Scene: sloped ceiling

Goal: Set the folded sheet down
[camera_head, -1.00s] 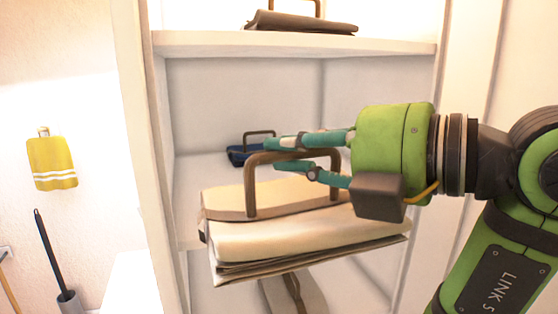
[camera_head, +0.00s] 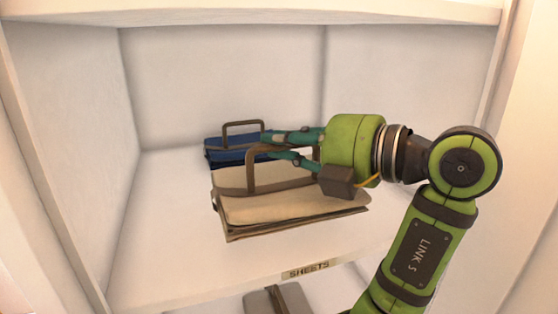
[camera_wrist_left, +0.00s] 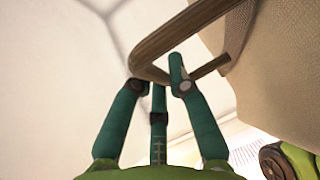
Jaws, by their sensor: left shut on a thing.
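The folded beige sheet (camera_head: 285,208) with its brown handle (camera_head: 250,172) is inside the middle shelf compartment in the head view. It appears roughly level, over the white shelf (camera_head: 165,255); I cannot tell whether its underside touches the shelf. My left gripper (camera_head: 262,148) is shut on the handle from the right side. The left wrist view shows the green fingers around the handle bar (camera_wrist_left: 180,35), with part of the beige sheet (camera_wrist_left: 285,75) at the right. My right gripper is not in view.
A blue folded item (camera_head: 228,150) with a handle stands behind the sheet. A "SHEETS" label (camera_head: 305,270) is on the shelf's front edge. A grey-brown item (camera_head: 270,302) is on the level below. Bare shelf lies left of the sheet.

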